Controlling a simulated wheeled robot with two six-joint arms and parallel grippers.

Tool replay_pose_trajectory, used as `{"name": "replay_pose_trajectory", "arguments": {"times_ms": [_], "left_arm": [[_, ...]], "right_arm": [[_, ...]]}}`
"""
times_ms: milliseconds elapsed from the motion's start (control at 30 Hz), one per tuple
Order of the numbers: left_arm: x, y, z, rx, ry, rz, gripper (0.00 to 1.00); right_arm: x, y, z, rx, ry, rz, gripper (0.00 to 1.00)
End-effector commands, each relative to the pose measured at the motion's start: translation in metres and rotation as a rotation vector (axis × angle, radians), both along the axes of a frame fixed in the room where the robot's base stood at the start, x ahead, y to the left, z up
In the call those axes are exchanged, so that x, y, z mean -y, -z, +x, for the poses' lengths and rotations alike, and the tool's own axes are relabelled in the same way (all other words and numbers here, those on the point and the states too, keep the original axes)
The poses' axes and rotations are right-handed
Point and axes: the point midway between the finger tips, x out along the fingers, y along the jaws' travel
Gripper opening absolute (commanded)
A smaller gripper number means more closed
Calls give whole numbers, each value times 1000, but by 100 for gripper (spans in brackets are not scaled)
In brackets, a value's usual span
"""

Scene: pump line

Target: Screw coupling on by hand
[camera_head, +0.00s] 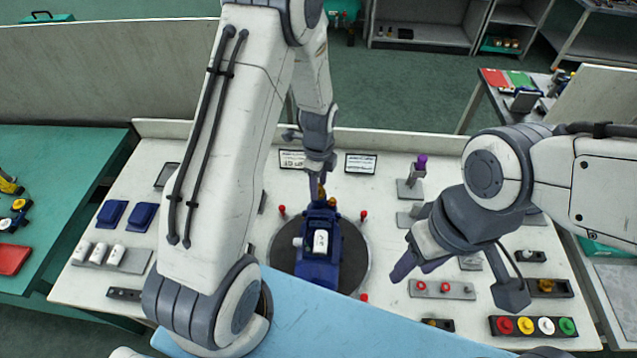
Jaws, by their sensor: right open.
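A blue pump (319,262) with a white label stands on a round dark turntable (352,255) in the middle of the bench. A small brass-orange part (322,194), perhaps the coupling, shows at the pump's far end. My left gripper (318,190) points down right at this part; whether its fingers touch or grip it I cannot tell, as they are small and partly merged with the pump. My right gripper (456,282) is open and empty, its fingers wide apart over the bench right of the turntable.
Red pegs (364,215) stand around the turntable. A stand with a purple top (420,165), a grey block with red knobs (444,289) and a coloured button box (534,326) lie to the right. Blue blocks (142,215) and white cylinders (98,252) lie left. My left arm hides part of the bench.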

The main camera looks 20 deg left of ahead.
Motion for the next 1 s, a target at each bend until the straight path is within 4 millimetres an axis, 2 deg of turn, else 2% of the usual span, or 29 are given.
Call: {"name": "replay_pose_trajectory", "arguments": {"times_ms": [133,400,733,1000], "left_arm": [[0,0,0,0,-41,0,54],[0,0,0,0,-293,0,54],[0,0,0,0,-328,0,54],[0,0,0,0,-586,0,54]], "right_arm": [[0,0,0,0,0,0,50],[0,-1,0,0,0,0,50],[0,-2,0,0,0,0,50],[0,-3,0,0,0,0,50]]}}
